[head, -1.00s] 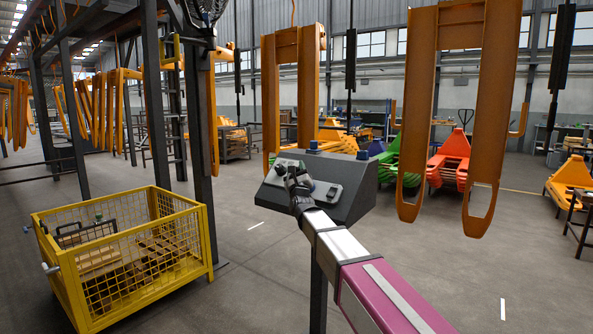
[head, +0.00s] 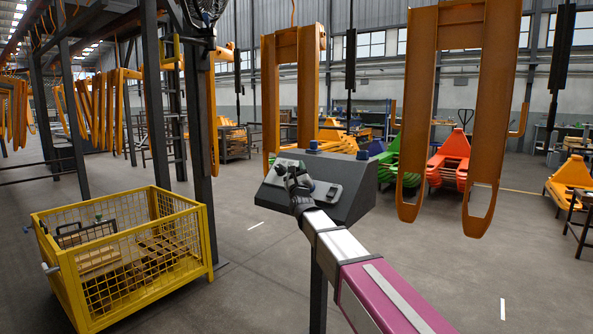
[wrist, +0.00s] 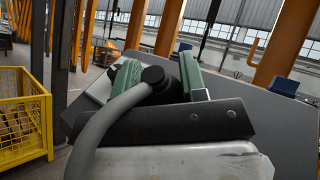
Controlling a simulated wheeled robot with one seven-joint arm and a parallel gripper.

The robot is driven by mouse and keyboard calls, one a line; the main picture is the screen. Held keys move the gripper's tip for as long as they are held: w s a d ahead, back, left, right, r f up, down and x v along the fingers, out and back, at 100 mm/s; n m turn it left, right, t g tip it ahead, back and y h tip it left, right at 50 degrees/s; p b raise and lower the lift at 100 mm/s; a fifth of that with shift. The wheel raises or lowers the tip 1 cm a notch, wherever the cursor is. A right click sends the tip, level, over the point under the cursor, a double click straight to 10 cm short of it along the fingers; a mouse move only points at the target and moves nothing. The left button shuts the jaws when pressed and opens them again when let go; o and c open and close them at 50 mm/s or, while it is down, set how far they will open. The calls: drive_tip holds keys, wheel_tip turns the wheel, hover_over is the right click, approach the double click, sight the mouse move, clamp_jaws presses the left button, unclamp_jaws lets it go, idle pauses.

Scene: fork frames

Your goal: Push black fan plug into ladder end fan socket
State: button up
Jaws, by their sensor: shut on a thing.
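My gripper (head: 292,180) is at the sloping face of a dark grey console box (head: 350,203) on a post. In the wrist view its green-padded fingers (wrist: 160,76) are shut on the black plug (wrist: 157,77). A thick grey cable (wrist: 97,128) runs from the plug down to the left. The plug's front end is hidden, so I cannot tell whether it touches or sits in a socket. A small grey fitting (head: 333,192) is on the console face right of my gripper. The ladder end fan socket cannot be made out. A fan (head: 206,8) hangs at the top left.
A ladder (head: 172,95) stands by dark steel columns (head: 200,130). A yellow mesh crate (head: 130,255) is at the lower left. Orange fork frames (head: 420,120) hang behind and right of the console.

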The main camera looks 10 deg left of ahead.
drive_tip(key=shift+w+d+f, duration=0.3)
drive_tip(key=shift+w+f, duration=0.35)
drive_tip(key=shift+f, duration=0.05)
drive_tip(key=shift+w+d+f, duration=0.25)
drive_tip(key=shift+w+f, duration=0.4)
drive_tip(key=shift+f, duration=0.05)
idle(0.5)
drive_tip(key=o, duration=1)
drive_tip(key=shift+s+f, duration=0.1)
drive_tip(key=v, duration=1)
drive_tip(key=shift+s+d+f, duration=0.1)
drive_tip(key=shift+s+f, duration=0.05)
drive_tip(key=shift+s, duration=0.1)
